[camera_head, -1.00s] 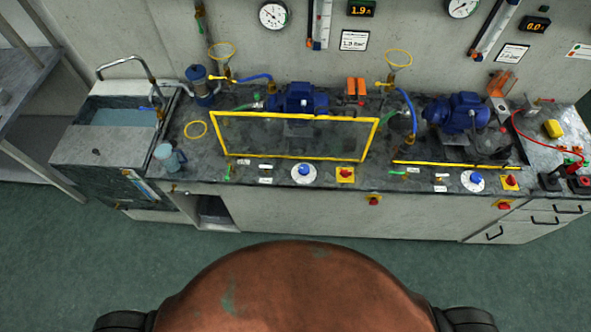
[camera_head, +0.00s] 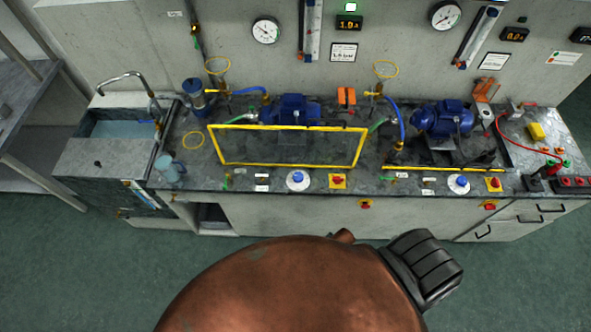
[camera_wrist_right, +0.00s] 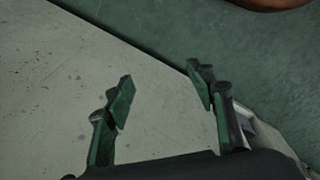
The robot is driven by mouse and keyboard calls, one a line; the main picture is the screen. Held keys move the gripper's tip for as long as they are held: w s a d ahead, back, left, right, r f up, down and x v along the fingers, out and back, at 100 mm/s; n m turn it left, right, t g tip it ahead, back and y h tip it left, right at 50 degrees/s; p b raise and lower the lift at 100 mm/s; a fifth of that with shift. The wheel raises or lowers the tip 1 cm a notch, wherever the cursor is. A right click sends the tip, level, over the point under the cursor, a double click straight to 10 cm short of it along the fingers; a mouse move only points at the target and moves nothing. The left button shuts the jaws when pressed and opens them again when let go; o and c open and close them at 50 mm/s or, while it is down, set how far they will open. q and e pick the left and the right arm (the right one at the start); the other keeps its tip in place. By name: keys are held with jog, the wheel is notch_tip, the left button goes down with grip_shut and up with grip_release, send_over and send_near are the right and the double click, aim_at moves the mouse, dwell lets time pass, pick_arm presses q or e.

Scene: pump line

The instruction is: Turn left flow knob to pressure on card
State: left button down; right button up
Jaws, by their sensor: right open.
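The left flow knob (camera_head: 298,177) is a blue cap on a white dial at the bench's front edge, below the left yellow-framed guard. The card (camera_head: 343,52) is a white label on the wall behind; its print is too small to read surely. A round gauge (camera_head: 265,31) hangs left of it, and a lit display (camera_head: 348,22) reads about 1.0 A. My right gripper (camera_wrist_right: 165,88) is open and empty in the right wrist view, over a plain pale surface, with no knob between its fingers.
The yellow-framed guard (camera_head: 288,165) stands before the left blue pump (camera_head: 290,110). A red-and-yellow switch (camera_head: 337,181) sits right of the knob. A second blue knob (camera_head: 459,181) is farther right. A jug (camera_head: 168,168) stands left. The floor before the bench is clear.

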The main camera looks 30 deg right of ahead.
jog(key=w+a+r+n+p, duration=0.1)
jog(key=w+a+r+p, duration=0.2)
jog(key=r, duration=0.6)
jog(key=w+a+r+n+y+p, duration=0.1)
jog(key=w+a+r+n, duration=0.1)
jog(key=w+r, duration=0.55)
jog(key=w+a+r+n+p, duration=0.1)
jog(key=w+a+r+p, duration=0.15)
jog(key=r, duration=0.75)
notch_tip(320, 180, up, 13)
jog(key=n+g+h+p, duration=0.1)
jog(key=n+g+p, duration=0.15)
jog(key=n, duration=0.55)
send_over(299, 176)
jog(key=shift+s+a+f, duration=0.1)
jog(key=shift+a+f, duration=0.05)
jog(key=shift+a, duration=0.05)
jog(key=shift+d+f, duration=0.1)
jog(key=shift+d, duration=0.05)
pick_arm(q)
notch_tip(299, 176, up, 11)
jog(key=shift+s+a+p, duration=0.15)
jog(key=shift+s+p, duration=0.15)
jog(key=shift+s, duration=0.05)
pick_arm(e)
notch_tip(299, 176, down, 7)
jog(key=shift+f, duration=0.15)
jog(key=shift+c, duration=0.5)
